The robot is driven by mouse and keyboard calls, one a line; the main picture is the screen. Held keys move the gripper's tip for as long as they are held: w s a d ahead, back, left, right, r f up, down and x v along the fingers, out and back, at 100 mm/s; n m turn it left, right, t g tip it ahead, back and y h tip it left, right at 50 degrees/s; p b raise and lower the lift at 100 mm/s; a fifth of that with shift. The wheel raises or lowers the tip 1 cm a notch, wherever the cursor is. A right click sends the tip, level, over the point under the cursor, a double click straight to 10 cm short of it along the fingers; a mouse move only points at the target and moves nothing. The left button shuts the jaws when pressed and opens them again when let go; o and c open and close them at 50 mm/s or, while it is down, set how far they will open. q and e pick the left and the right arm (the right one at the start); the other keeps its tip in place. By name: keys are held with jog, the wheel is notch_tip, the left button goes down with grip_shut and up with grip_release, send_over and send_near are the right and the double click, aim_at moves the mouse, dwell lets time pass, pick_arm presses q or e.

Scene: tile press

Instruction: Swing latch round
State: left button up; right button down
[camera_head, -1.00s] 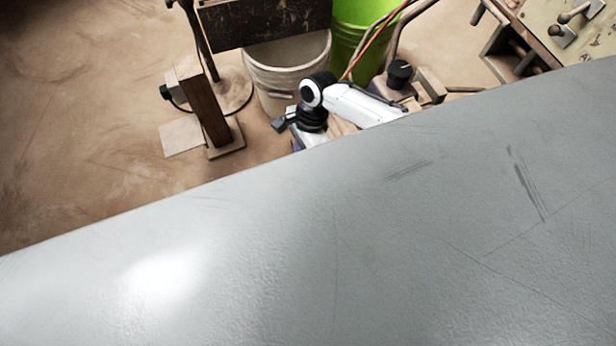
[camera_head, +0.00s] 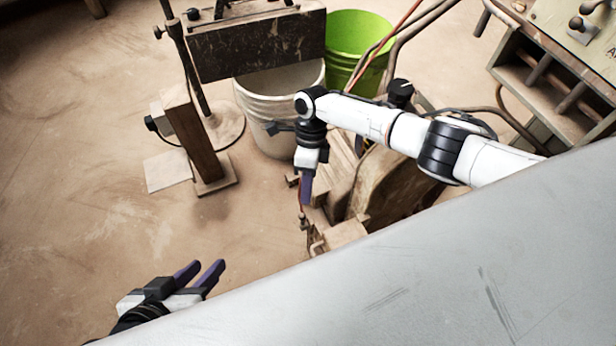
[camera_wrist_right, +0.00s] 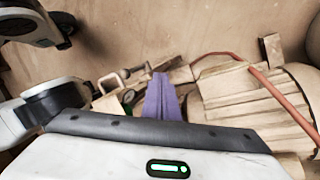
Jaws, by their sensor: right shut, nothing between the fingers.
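My right gripper (camera_head: 306,192) points down beside a wooden frame (camera_head: 345,235) in the head view. Its purple fingers are together and hold nothing; they also show in the right wrist view (camera_wrist_right: 161,98). A small metal fitting (camera_head: 303,222) sits just below the fingertips on the frame's left side. In the wrist view a small handle-like part (camera_wrist_right: 110,82) lies left of the fingers. I cannot tell for sure which part is the latch. My left gripper (camera_head: 208,272) is open and empty above the floor at lower left.
A large grey scratched surface (camera_head: 480,270) fills the lower right and hides what is below it. A white bucket (camera_head: 265,120), a green bucket (camera_head: 358,40) and a wooden post (camera_head: 196,140) stand behind. A bench (camera_head: 570,60) is at upper right. The left floor is clear.

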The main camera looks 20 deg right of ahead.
jog(key=shift+s+a+r, duration=0.15)
jog(key=shift+s+a, duration=0.35)
jog(key=shift+s, duration=0.25)
jog(key=shift+s+a+r, duration=0.1)
jog(key=shift+s+a, duration=0.35)
jog(key=shift+s, duration=0.3)
